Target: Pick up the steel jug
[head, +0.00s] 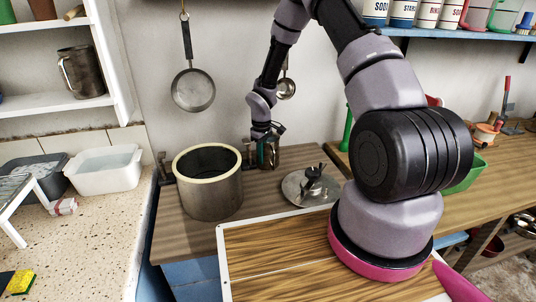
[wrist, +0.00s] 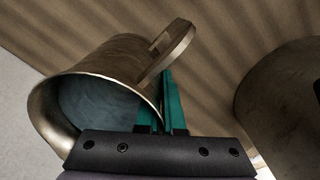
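A steel jug (head: 270,155) stands at the back of the wooden worktop, just right of a large pot, partly hidden by my gripper (head: 264,140). In the wrist view the jug (wrist: 115,62) shows its open mouth to the lower left and its handle at the upper right. My gripper's teal fingers (wrist: 160,112) are close together at the jug's rim near the handle. One finger is inside the mouth and one outside, with the wall between them. Whether the jug's base touches the worktop is hard to see.
The large pot (head: 208,195) stands close left of the jug and shows in the wrist view (wrist: 285,95). A lid (head: 310,187) lies to the right. A pan (head: 193,90) and a ladle (head: 286,88) hang behind. Another steel jug (head: 82,72) stands on the left shelf.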

